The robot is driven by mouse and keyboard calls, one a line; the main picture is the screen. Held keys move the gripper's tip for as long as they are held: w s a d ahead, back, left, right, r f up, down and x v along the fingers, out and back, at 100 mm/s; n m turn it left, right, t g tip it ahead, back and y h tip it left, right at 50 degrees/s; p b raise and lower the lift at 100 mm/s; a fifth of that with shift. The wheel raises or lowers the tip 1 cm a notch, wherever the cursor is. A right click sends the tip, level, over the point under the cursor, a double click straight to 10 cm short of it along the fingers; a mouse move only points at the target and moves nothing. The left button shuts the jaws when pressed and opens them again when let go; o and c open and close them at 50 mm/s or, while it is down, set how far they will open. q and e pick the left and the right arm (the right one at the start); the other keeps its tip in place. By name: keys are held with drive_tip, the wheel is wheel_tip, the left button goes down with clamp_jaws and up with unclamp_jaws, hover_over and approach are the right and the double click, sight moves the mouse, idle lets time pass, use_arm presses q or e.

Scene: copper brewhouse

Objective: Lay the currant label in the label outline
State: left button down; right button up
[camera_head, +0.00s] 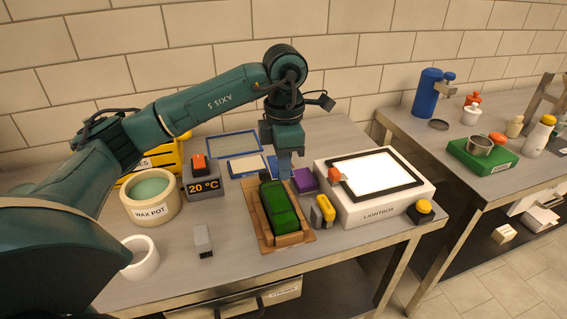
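My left gripper (285,169) points straight down behind the top end of a green bottle (281,206). Its fingertips are small and partly hidden, so I cannot tell whether they are open or hold anything. The bottle lies on its side in a brown cradle (295,239). A flat purple piece (303,181), possibly the currant label, is just right of the gripper. A blue-edged rectangular outline (232,145) lies at the back of the table, with a cream panel (248,167) in front of it. I cannot read any label text. My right gripper is not in view.
A white lightbox (376,216) stands right of the bottle, with a yellow-and-black item (323,210) between. A wax pot (151,196), a temperature box (202,180), a white ring (139,258) and a small grey block (203,241) are to the left.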

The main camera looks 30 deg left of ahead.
sight(284, 211)
use_arm(q)
drive_tip(key=shift+w+a+r+n, duration=0.1)
drive_tip(key=shift+a+r+n, duration=0.1)
drive_tip(key=shift+n, duration=0.4)
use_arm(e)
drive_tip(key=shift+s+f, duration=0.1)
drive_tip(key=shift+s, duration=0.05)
